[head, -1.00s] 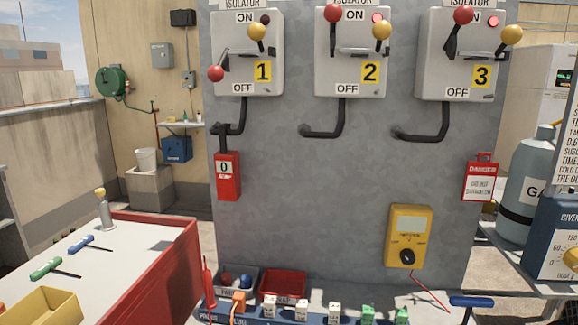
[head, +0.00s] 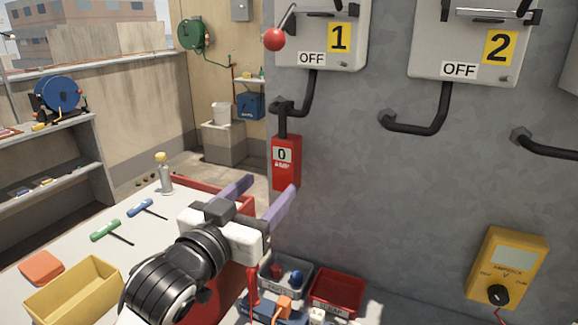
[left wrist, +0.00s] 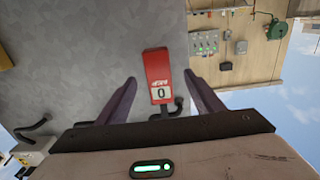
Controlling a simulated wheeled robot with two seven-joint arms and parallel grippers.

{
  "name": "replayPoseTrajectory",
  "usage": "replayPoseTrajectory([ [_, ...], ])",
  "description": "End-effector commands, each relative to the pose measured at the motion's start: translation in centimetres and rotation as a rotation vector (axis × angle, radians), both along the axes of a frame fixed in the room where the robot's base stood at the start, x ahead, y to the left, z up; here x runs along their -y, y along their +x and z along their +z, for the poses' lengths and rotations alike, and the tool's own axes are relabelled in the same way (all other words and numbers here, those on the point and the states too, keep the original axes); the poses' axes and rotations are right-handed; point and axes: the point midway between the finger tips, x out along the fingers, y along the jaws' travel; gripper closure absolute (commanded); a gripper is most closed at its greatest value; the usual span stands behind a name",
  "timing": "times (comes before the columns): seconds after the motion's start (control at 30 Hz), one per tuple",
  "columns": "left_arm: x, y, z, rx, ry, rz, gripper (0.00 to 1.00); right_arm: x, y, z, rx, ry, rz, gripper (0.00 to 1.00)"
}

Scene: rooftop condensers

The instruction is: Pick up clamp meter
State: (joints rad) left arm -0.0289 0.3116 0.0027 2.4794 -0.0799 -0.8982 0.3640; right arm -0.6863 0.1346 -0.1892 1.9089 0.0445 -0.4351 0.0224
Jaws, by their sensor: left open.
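A red meter (head: 286,162) with a "0" display hangs on the grey wall below isolator 1. Its dark top meets the lower end of a black bent conduit; I cannot tell whether it closes around it. My left gripper (head: 270,184) is open and empty, with its purple fingers pointing toward the wall just in front of and below the meter. In the left wrist view the red meter (left wrist: 158,75) appears upside down between the open fingers (left wrist: 159,78), with no contact visible. My right gripper is not in view.
A yellow dial meter (head: 508,270) is on the wall at right. Below are a grey bin (head: 285,277) and a red bin (head: 336,292). Black conduits (head: 415,125) stick out from the wall.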

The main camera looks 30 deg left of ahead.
Motion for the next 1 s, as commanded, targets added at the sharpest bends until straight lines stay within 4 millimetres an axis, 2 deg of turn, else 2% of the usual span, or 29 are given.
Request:
replayPoseTrajectory([
  [0.03, 0.0, 0.5, -0.5, 0.005, 0.002, -0.001, 0.39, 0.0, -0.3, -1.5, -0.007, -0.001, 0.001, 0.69],
  [0.07, 0.0, 0.7, -0.4, 0.006, 0.003, -0.001, 0.39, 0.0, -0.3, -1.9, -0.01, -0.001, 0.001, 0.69],
  [0.2, -0.1, 2.5, 0.1, -0.001, 0.002, -0.001, 0.39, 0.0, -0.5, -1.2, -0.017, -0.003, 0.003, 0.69],
  [0.43, -0.1, 4.3, 0.3, -0.002, 0.002, 0.0, 0.39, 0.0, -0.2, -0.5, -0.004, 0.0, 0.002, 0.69],
  [0.7, -0.1, 8.0, 0.5, -0.003, 0.002, -0.001, 0.39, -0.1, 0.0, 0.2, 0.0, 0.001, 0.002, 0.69],
  [1.0, -0.1, 8.4, 0.4, -0.002, 0.002, -0.002, 0.39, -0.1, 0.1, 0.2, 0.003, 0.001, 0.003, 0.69],
])
